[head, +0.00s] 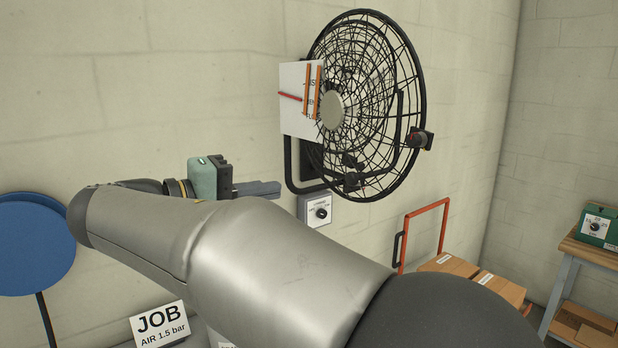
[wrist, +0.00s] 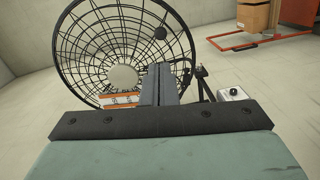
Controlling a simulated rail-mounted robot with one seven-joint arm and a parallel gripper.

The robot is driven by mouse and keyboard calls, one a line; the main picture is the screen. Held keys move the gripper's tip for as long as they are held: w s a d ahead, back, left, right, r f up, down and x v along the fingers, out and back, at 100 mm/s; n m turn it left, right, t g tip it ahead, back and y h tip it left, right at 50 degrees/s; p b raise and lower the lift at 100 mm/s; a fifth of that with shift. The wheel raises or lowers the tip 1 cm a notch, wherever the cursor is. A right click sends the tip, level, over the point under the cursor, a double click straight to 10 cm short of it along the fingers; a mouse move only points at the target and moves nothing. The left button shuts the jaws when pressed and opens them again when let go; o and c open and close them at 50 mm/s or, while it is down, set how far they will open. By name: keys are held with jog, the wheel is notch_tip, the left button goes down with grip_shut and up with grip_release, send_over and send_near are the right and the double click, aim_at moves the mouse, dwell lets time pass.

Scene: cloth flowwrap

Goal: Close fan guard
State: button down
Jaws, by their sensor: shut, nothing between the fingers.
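The wall fan (head: 412,75) has a round black wire guard with a pale hub disc (head: 332,110). Two wire rims show, offset from each other; I cannot tell how far apart they stand. In the wrist view the guard (wrist: 75,50) fills the upper left, with its hub (wrist: 122,78) left of my fingers. My gripper (head: 277,187) is shut and empty, left of and below the guard. Its fingers point right in the head view, and in the wrist view the fingertips (wrist: 160,68) overlap the guard's lower right part. I cannot tell whether they touch it.
A white sign with orange strips (head: 290,115) is beside the guard's left side. A control box with a dial (head: 318,211) is on the wall below. A red-framed cart (head: 445,225) holds cartons lower right. A blue disc (head: 30,245) stands far left.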

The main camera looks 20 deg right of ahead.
aim_at(349, 179)
jog(key=d+p, duration=0.1)
jog(key=d, duration=0.3)
jog(key=w+d+p, duration=0.1)
jog(key=d, duration=0.3)
jog(key=w+d+p, duration=0.1)
jog(key=d, duration=0.4)
jog(key=shift+f+p, duration=0.3)
jog(key=shift+p, duration=0.05)
jog(key=shift+d+f, duration=0.15)
jog(key=shift+d, duration=0.2)
